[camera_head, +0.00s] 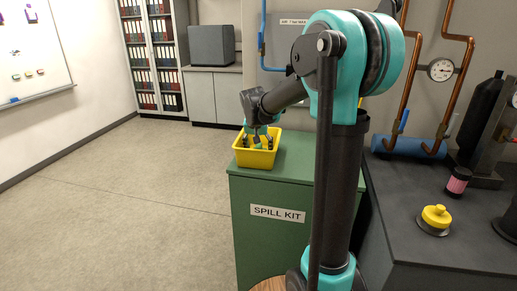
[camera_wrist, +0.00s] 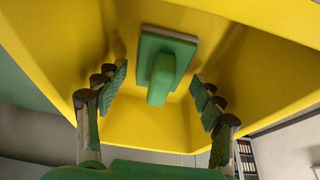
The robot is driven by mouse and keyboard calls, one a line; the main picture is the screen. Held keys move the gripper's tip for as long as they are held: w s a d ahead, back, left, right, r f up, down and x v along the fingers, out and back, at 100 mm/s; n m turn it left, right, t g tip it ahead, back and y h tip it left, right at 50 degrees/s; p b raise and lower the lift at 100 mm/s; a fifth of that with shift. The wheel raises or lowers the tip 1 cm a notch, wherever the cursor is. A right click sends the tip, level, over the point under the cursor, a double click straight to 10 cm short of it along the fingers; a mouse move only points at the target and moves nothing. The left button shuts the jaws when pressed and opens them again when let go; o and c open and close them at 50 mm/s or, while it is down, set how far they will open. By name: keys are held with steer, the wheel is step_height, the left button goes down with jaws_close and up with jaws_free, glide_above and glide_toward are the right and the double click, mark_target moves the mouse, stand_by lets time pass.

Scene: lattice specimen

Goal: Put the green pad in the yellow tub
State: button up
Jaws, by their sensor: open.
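The yellow tub (camera_head: 258,159) stands on top of the green spill kit cabinet, and its inside fills much of the wrist view (camera_wrist: 60,40). The green pad (camera_wrist: 168,66), a flat block with a raised grip, is inside the tub against its yellow inner surface. My gripper (camera_head: 258,140) reaches down into the tub. Its two fingers (camera_wrist: 160,84) are open, one on either side of the pad's grip, with visible gaps on both sides. In the head view the fingers and tub wall hide most of the pad.
The green cabinet (camera_head: 270,232) has bare top to the right of the tub. A dark bench (camera_head: 430,245) at the right holds a yellow-topped object (camera_head: 436,216), a pink and black jar (camera_head: 458,181) and a blue cylinder (camera_head: 408,146). The floor at left is clear.

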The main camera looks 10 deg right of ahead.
steer(key=v, duration=1.2)
steer(key=shift+w+r, duration=0.1)
steer(key=shift+r, duration=0.05)
